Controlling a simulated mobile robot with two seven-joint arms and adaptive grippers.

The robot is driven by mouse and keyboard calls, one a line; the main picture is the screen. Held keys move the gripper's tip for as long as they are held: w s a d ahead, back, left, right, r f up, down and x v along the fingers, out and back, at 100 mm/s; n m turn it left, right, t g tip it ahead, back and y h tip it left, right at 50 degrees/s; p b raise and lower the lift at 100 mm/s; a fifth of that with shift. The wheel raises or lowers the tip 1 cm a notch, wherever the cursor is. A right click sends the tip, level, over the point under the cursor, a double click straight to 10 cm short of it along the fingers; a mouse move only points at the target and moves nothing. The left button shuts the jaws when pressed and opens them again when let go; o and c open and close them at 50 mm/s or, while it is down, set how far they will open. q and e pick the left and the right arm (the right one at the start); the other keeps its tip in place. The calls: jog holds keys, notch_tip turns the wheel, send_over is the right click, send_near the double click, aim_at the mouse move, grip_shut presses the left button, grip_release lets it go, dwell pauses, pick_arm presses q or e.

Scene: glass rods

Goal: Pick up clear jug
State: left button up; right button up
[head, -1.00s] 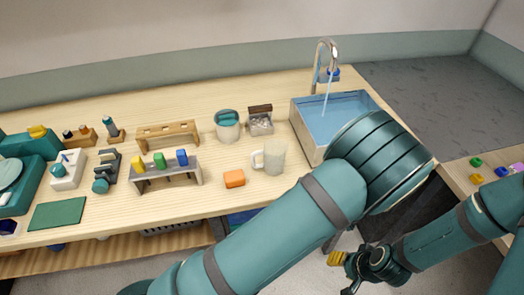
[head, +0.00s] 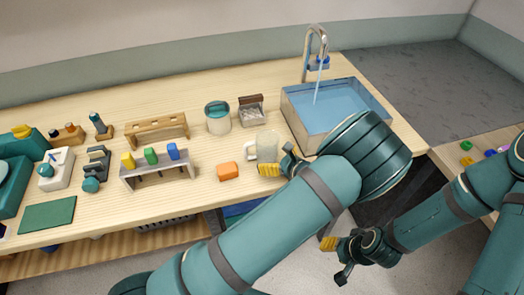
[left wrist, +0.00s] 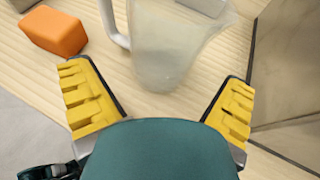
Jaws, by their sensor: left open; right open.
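The clear jug (head: 267,143) stands upright on the wooden bench, left of the sink, with its handle toward the left. In the left wrist view the jug (left wrist: 170,45) is just beyond and between the spread yellow fingers, with its handle at its left. My left gripper (head: 279,166) is open and empty at the near side of the jug. It also shows in the left wrist view (left wrist: 160,105). My forearm hides part of this gripper in the head view. My right gripper (head: 335,258) is open and empty, low in front of the bench.
An orange block (head: 228,171) lies left of the jug; it also shows in the left wrist view (left wrist: 53,31). The sink (head: 335,108) with running water is at the right. A lidded pot (head: 217,118) and a small box (head: 251,110) stand behind. A rack (head: 158,172) stands left.

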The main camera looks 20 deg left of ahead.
pick_arm(q)
jog(key=x, duration=0.4)
jog(key=shift+w+a, duration=0.2)
jog(key=shift+w, duration=0.15)
jog(key=c, duration=1.2)
jog(key=shift+r, duration=0.1)
notch_tip(320, 180, up, 10)
jog(key=shift+p, duration=0.55)
jog(key=shift+c, duration=0.2)
